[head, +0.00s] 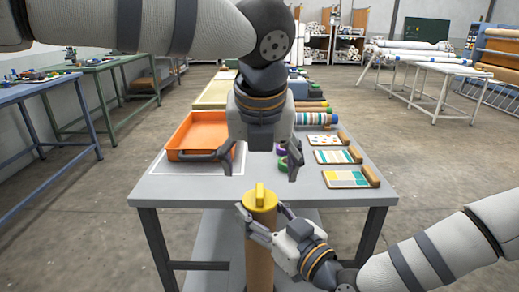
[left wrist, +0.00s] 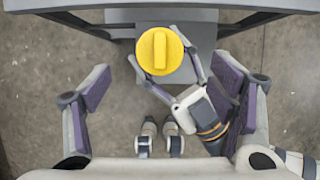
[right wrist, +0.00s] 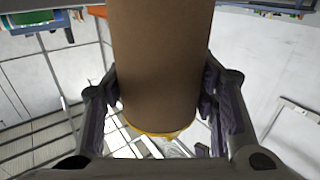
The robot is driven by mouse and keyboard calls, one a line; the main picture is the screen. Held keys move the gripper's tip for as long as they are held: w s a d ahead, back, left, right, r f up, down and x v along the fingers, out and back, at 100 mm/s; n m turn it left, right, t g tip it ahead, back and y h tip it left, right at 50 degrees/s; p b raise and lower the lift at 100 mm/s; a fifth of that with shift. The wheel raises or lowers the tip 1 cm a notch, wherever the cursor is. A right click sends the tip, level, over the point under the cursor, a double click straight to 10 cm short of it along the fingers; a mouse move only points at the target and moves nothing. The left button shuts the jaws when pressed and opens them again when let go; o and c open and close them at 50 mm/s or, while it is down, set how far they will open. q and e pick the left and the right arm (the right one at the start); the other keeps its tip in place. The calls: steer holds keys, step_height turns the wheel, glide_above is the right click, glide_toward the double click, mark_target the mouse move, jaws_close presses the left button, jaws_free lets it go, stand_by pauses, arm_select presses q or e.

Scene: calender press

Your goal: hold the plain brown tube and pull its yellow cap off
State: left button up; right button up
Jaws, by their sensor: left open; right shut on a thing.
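The plain brown tube (head: 259,262) stands upright in front of the table's near edge, with its yellow cap (head: 260,199) on its top end. My right gripper (head: 264,218) is shut around the tube just below the cap. In the right wrist view the brown tube (right wrist: 160,60) fills the space between the fingers, and a yellow rim shows at its end. My left gripper (head: 250,168) is open and empty, pointing down above the cap. In the left wrist view the yellow cap (left wrist: 159,50) with its raised bar lies between and beyond the open fingers, apart from them.
The grey table (head: 312,190) holds an orange tray (head: 187,152) at left, rolls of tape (head: 283,162) partly behind my left gripper, and several patterned sample boards (head: 334,157) at right. Capped rolls (head: 316,119) lie farther back. Floor is open on both sides of the table.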

mark_target(260, 190)
arm_select(q)
steer(key=x, duration=0.8)
steer(key=shift+w, duration=0.1)
steer(key=c, duration=1.1)
